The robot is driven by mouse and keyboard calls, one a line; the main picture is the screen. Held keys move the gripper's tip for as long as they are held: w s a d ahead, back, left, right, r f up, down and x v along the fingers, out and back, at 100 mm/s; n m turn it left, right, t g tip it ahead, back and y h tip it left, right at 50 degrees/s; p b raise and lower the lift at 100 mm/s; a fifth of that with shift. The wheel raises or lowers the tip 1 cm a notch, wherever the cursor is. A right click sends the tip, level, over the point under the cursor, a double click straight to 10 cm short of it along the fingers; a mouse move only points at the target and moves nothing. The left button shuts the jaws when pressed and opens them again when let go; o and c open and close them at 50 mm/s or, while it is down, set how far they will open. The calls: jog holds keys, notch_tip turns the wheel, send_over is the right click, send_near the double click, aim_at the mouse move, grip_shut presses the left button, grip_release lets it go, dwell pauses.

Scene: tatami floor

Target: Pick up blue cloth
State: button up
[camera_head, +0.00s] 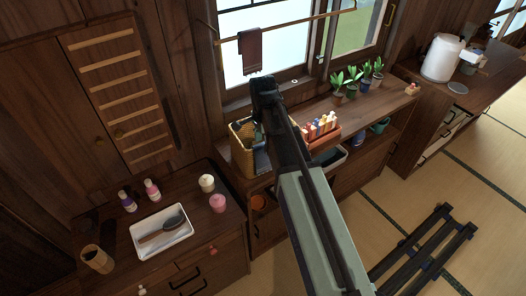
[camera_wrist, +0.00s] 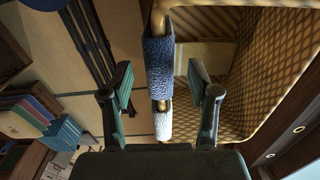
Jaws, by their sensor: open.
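A blue cloth (camera_wrist: 158,62) is draped over the rim of a woven basket (camera_wrist: 215,22) in the wrist view. My gripper (camera_wrist: 160,80) is open, with one finger on each side of the blue cloth and visible gaps to both. A white piece (camera_wrist: 163,125) is on the same rim, nearer my palm. In the head view the basket (camera_head: 239,160) stands on the low shelf unit under the window. A bluish patch (camera_head: 261,160) shows at its side, partly behind my arm. My gripper's fingertips are hard to make out in the head view.
A rack of colourful bottles (camera_head: 320,128) stands right of the basket, with potted plants (camera_head: 357,80) beyond. A dark towel (camera_head: 251,50) hangs on a rail above. A white tray with a brush (camera_head: 148,246) lies on the left cabinet.

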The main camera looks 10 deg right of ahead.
aim_at(263, 157)
jog(key=shift+f+p, duration=0.3)
jog(key=shift+f, duration=1.1)
jog(key=shift+c, duration=0.3)
grip_shut()
jog(key=shift+r, duration=0.15)
